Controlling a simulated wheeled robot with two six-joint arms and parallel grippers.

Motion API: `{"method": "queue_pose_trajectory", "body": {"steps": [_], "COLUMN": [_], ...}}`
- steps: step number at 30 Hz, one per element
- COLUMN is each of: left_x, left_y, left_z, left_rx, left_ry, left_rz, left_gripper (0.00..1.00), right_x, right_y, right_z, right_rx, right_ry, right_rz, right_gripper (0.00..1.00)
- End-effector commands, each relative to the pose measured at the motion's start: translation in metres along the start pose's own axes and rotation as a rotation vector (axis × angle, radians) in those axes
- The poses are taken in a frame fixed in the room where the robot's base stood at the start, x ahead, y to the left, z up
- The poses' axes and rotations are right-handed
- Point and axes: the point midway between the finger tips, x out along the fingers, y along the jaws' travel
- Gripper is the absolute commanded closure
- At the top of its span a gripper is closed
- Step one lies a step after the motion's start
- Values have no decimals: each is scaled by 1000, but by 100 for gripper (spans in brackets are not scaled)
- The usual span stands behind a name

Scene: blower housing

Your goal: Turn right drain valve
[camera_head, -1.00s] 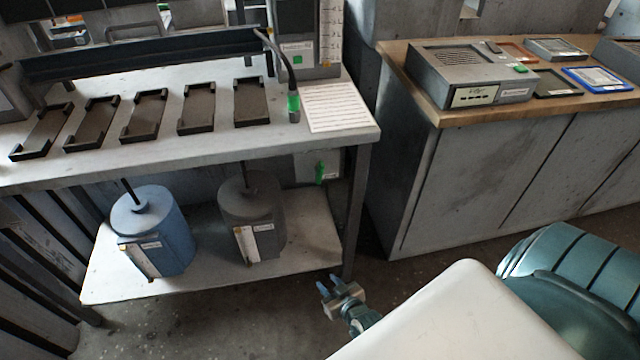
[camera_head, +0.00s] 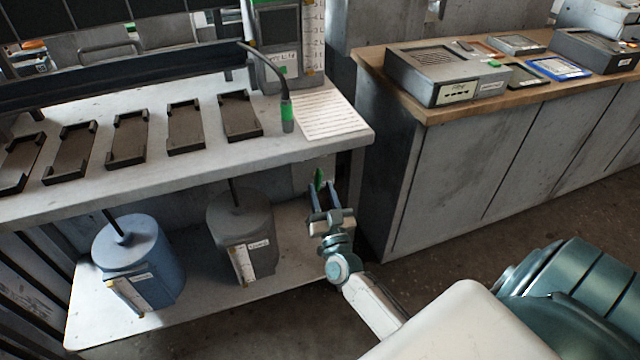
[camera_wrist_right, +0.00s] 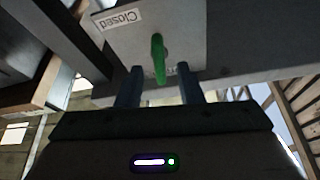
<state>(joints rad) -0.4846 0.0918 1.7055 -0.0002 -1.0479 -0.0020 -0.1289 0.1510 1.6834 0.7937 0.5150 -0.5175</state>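The right drain valve's green handle (camera_head: 319,180) is under the right end of the workbench, above the lower shelf. My right gripper (camera_head: 325,190) is just in front of the valve. Its two fingers are apart (camera_wrist_right: 158,82), one on each side below the handle, with nothing between them that I can see gripped. My left gripper is not in view.
The workbench (camera_head: 190,165) overhangs the valve, with a table leg at right. A dark grey canister (camera_head: 243,230) and a blue canister (camera_head: 135,262) stand on the lower shelf (camera_head: 85,318) to the left. A cabinet (camera_head: 440,175) stands to the right.

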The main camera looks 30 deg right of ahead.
Motion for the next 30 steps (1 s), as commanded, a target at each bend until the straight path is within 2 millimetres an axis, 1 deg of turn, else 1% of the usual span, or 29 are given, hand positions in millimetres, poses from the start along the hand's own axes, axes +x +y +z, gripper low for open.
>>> {"method": "queue_pose_trajectory", "body": {"steps": [1,6,15,20,21,30], "left_x": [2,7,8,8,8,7], "left_y": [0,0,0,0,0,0], "left_z": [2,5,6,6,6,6], "left_rx": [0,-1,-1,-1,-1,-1], "left_ry": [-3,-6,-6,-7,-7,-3], "left_rz": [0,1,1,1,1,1], "left_gripper": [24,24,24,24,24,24], "right_x": [8,20,21,21,21,21], "right_y": [0,0,0,0,0,0], "right_z": [-1,0,1,1,1,0], "right_rx": [0,0,0,0,0,19], "right_ry": [1,-1,-2,-2,-2,-2], "right_rz": [0,-1,-1,-1,-1,8], "right_gripper": [66,66,66,98,100,100]}}
